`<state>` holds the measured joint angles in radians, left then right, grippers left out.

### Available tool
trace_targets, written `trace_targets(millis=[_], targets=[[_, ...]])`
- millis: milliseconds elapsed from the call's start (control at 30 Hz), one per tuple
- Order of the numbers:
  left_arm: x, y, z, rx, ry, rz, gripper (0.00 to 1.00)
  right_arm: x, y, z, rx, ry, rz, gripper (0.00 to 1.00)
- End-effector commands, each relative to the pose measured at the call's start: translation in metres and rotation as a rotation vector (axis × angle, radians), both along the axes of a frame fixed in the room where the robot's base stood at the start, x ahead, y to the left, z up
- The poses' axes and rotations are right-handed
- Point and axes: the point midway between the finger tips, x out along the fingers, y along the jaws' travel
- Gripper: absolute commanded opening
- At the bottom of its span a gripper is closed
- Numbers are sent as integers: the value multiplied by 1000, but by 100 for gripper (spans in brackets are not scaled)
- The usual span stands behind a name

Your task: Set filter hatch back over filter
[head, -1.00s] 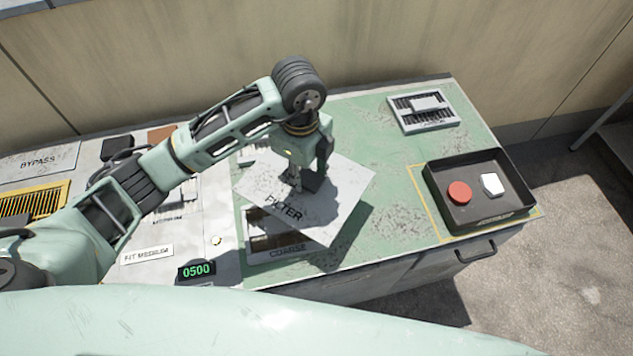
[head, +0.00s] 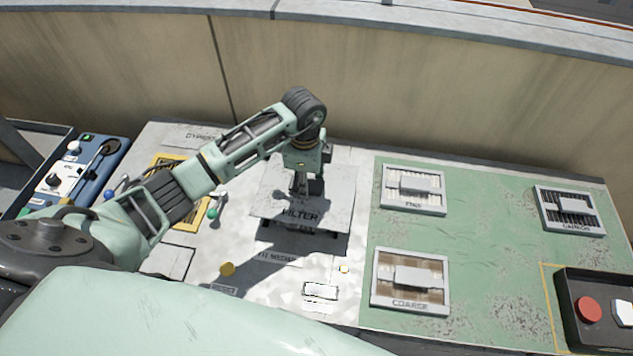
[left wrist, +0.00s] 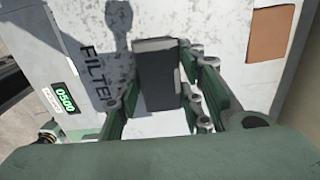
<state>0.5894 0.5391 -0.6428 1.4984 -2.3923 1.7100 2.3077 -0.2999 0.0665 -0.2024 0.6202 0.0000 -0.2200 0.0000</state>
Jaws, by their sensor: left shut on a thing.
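The filter hatch (head: 336,203) is a pale grey scuffed plate marked FILTER, held over the white panel (head: 300,330) left of the green mat. My left gripper (head: 303,188) is shut on it from above, near its middle. The plate is roughly square to the panel and casts a shadow by its front edge; I cannot tell how high it is. What lies beneath it is hidden. In the left wrist view the hatch (left wrist: 112,30) spreads below the fingers (left wrist: 160,105), with a dark block between them. My right gripper is not in view.
Framed filters marked FINE (head: 428,203), COARSE (head: 408,300) and CARBON (head: 570,222) lie on the green mat (head: 490,250). A black tray (head: 566,318) at right holds red and white pieces. A blue control box (head: 98,180), a yellow grille (head: 165,163) and small knobs stand left.

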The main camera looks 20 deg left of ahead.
Motion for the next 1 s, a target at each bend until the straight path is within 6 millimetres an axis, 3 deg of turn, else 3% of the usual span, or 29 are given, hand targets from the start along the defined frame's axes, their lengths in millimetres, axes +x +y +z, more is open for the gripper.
trace_targets(millis=[267, 567, 1000], targets=[[1, 5, -6, -2, -3, 19, 0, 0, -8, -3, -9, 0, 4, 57], [1, 5, -34, -1, -2, 19, 0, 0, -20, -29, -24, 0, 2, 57], [1, 5, -76, -1, -2, 18, 0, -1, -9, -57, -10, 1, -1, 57]])
